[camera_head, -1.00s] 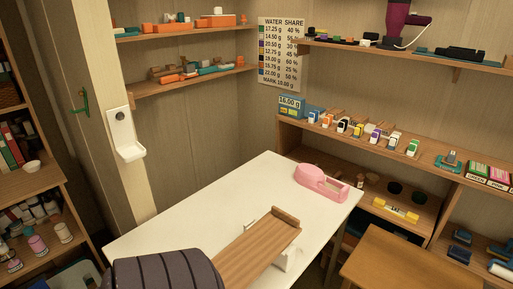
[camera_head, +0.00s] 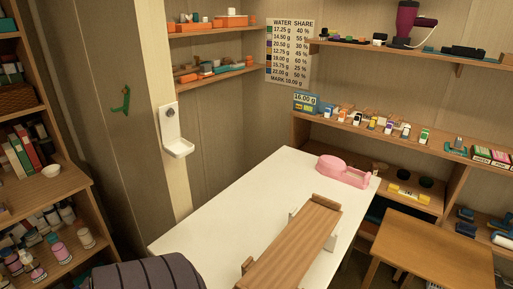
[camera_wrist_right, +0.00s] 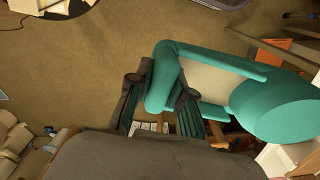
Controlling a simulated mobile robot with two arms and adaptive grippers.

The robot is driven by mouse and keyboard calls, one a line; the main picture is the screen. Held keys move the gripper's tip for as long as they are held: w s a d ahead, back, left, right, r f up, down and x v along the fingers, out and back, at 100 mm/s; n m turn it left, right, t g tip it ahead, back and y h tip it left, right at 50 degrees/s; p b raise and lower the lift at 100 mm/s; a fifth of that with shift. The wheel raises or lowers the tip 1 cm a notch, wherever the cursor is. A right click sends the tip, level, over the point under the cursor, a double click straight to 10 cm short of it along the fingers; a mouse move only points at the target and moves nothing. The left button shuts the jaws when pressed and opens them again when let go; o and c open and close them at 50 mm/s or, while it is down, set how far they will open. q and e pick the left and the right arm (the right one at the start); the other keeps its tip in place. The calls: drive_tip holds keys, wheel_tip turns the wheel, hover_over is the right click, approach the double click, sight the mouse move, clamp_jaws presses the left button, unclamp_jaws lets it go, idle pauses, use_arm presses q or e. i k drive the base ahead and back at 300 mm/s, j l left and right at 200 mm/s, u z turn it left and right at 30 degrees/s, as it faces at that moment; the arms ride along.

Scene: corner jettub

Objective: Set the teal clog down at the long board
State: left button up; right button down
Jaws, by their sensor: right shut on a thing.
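The teal clog (camera_wrist_right: 270,100) shows in the right wrist view, a teal shoe shape with a rounded end at the right and a pale inside. My right gripper (camera_wrist_right: 160,92) is shut on its narrow band at the left end and holds it over the brown floor. In the head view, the long board (camera_head: 295,245) is a striped brown wooden plank with a raised block at each end, lying on the white table (camera_head: 225,225). Neither the clog nor my right gripper shows in the head view. My left gripper is in neither view.
A pink tape dispenser (camera_head: 343,172) stands at the table's far right corner. A dark ribbed thing (camera_head: 147,275) covers the near left corner. A wooden stool or small table (camera_head: 430,245) stands at the right. The table left of the board is clear.

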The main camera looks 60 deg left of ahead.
sight(297, 245)
drive_tip(key=k+j+u, duration=0.2)
drive_tip(key=u, duration=0.2)
drive_tip(key=k+j+u, duration=0.15)
drive_tip(key=u, duration=0.2)
drive_tip(key=k+j+u, duration=0.1)
drive_tip(key=j+u, duration=0.3)
